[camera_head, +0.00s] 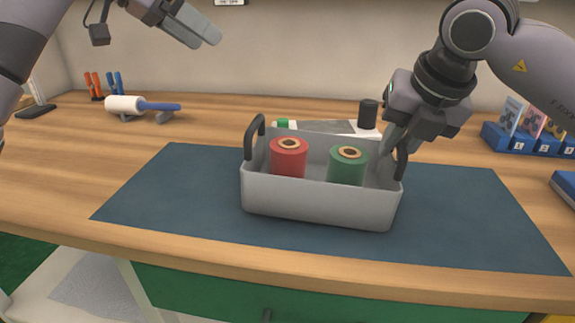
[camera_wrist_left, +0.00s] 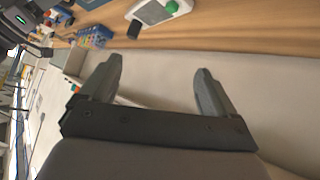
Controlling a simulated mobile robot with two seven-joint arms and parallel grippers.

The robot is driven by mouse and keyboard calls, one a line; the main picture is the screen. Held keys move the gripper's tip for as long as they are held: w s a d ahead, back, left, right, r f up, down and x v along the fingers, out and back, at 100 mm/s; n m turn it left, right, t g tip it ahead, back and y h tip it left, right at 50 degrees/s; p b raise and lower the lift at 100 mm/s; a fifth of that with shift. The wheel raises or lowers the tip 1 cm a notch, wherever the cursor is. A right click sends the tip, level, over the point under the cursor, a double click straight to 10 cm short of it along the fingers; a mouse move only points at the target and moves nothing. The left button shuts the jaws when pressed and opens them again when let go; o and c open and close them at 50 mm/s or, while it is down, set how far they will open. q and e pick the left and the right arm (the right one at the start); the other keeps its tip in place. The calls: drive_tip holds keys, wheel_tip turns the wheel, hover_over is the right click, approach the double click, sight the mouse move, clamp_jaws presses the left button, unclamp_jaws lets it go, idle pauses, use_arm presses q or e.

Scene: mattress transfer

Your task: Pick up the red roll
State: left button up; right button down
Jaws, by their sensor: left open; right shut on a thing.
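The red roll (camera_head: 288,158) stands upright inside a grey bin (camera_head: 318,202), on its left side. A green roll (camera_head: 347,167) stands upright to its right in the same bin. The bin has a dark handle at each end and sits on the blue mat. My right gripper (camera_head: 398,150) is shut at the bin's right handle (camera_head: 403,158), its fingertips partly hidden by the bin wall. My left gripper (camera_head: 208,38) is open and empty, raised high above the back left of the table. Its two spread fingers show in the left wrist view (camera_wrist_left: 158,85).
The blue mat (camera_head: 150,205) is clear left of the bin. A white roller with a blue handle (camera_head: 150,105) lies on a stand at back left. A device with a green knob and a black cylinder (camera_head: 368,114) stand behind the bin. Blue card trays (camera_head: 508,140) are at right.

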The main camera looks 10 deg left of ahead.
use_arm(q)
drive_tip(key=s+d+f+m+g+y, duration=0.3)
drive_tip(key=s+d+g, duration=0.15)
drive_tip(key=d, duration=0.55)
use_arm(e)
drive_tip(key=shift+r, duration=0.1)
use_arm(q)
drive_tip(key=m+g+y, duration=0.1)
drive_tip(key=m+y, duration=0.3)
drive_tip(key=y, duration=0.1)
hover_over(283, 142)
wheel_tip(283, 142, down, 3)
drive_tip(key=shift+f, duration=0.1)
drive_tip(key=shift+s+f, duration=0.1)
drive_tip(key=shift+f, duration=0.15)
wheel_tip(283, 142, down, 6)
drive_tip(key=shift+f, duration=0.15)
drive_tip(key=shift+d+f, duration=0.15)
drive_tip(key=shift+f, duration=1.2)
drive_tip(key=shift+d+f, duration=0.1)
drive_tip(key=shift+f, duration=1.25)
drive_tip(key=c, duration=1.3)
drive_tip(key=shift+o, duration=0.2)
wheel_tip(283, 142, up, 18)
drive_tip(key=shift+r, duration=0.1)
